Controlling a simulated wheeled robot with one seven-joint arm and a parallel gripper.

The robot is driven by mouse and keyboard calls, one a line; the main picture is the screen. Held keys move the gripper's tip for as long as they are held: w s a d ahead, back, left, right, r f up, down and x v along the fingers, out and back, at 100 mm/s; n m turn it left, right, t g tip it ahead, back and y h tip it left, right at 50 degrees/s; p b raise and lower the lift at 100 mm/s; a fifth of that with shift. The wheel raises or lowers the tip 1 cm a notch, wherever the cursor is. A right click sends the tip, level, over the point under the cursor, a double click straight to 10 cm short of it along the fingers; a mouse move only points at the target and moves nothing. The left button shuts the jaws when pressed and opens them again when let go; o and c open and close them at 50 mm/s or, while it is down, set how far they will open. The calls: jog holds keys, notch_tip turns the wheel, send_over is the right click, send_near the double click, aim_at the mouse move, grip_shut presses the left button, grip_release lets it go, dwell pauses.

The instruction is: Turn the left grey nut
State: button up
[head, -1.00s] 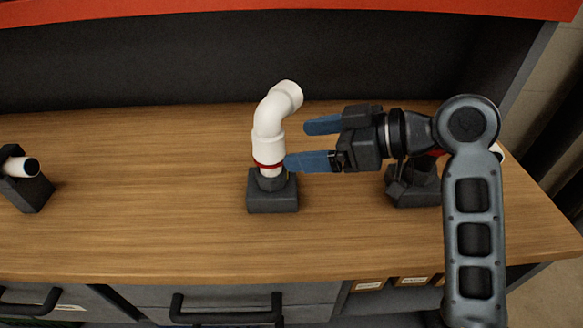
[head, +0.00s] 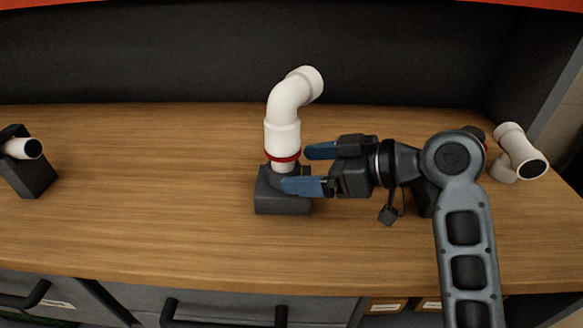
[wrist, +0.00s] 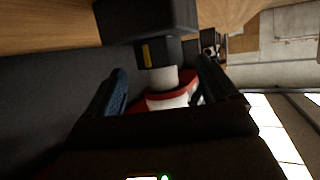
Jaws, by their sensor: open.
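A dark grey nut (head: 272,173) sits at the foot of a white elbow pipe (head: 284,135) with a red ring, on a dark block (head: 282,205). My gripper (head: 311,168) is open and points left at this nut from the right. Its near blue finger overlaps the nut in the head view; contact cannot be told. In the wrist view the nut (wrist: 158,52), with a yellow mark, shows beyond and between the blue fingers (wrist: 160,82), under the dark block (wrist: 148,20). The red ring (wrist: 178,97) and white pipe lie nearer the palm.
Another dark block (head: 30,182) with a white pipe stub stands at the far left. The wooden bench top (head: 150,220) is clear around the middle block. A dark panel (head: 180,55) rises behind.

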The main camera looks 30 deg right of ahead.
aim_at(294, 168)
jog(key=shift+x, duration=1.85)
jog(key=shift+c, duration=0.4)
jog(key=c, duration=1)
